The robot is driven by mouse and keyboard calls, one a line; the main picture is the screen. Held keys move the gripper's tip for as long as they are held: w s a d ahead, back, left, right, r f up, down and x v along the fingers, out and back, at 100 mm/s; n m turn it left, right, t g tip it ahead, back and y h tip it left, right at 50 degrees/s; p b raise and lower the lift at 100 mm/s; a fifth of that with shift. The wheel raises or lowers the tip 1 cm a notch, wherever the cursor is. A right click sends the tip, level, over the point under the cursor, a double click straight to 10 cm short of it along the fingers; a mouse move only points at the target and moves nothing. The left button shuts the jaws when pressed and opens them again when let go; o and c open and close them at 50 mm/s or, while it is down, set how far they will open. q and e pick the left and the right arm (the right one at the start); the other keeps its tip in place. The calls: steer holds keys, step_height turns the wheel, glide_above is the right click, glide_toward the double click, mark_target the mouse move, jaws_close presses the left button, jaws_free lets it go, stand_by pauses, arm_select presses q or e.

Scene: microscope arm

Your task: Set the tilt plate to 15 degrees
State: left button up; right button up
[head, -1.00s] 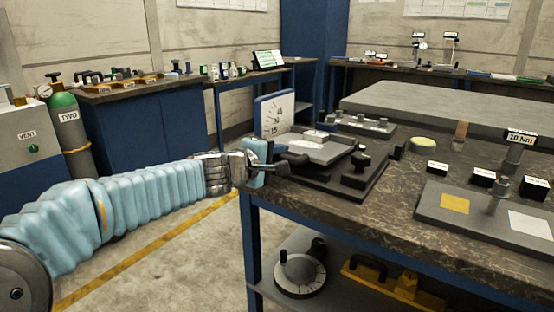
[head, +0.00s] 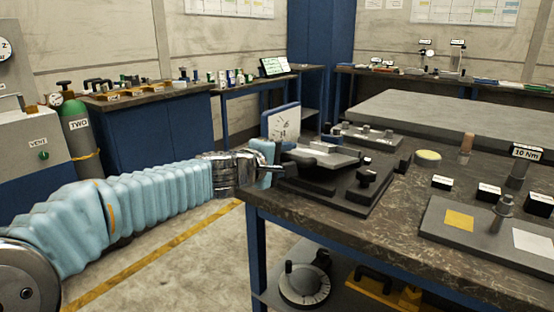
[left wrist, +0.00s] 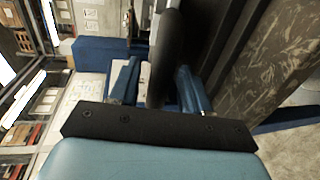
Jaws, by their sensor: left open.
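The tilt plate (head: 322,155) is a flat grey plate on a dark fixture base (head: 345,196) at the bench's left corner. It looks slightly tilted, but I cannot read its angle. A white scale with dark marks (head: 281,124) stands behind it, partly covered by my gripper. My left gripper (head: 270,161) is at the left edge of the fixture. In the left wrist view, its two blue fingers (left wrist: 158,78) are apart, with a dark bar (left wrist: 168,45) between them. I cannot tell whether either finger touches the bar. My right gripper is not in view.
A dark knob (head: 367,175) stands on the fixture base's right side. A grey board with yellow and white patches (head: 480,240) lies further right on the bench (head: 330,228). A round dial device (head: 304,285) sits on the shelf below.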

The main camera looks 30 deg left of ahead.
arm_select(q)
steer(key=p+v, duration=0.2)
steer(key=v, duration=1.1)
steer(key=shift+s, duration=0.3)
steer(key=shift+r, duration=0.1)
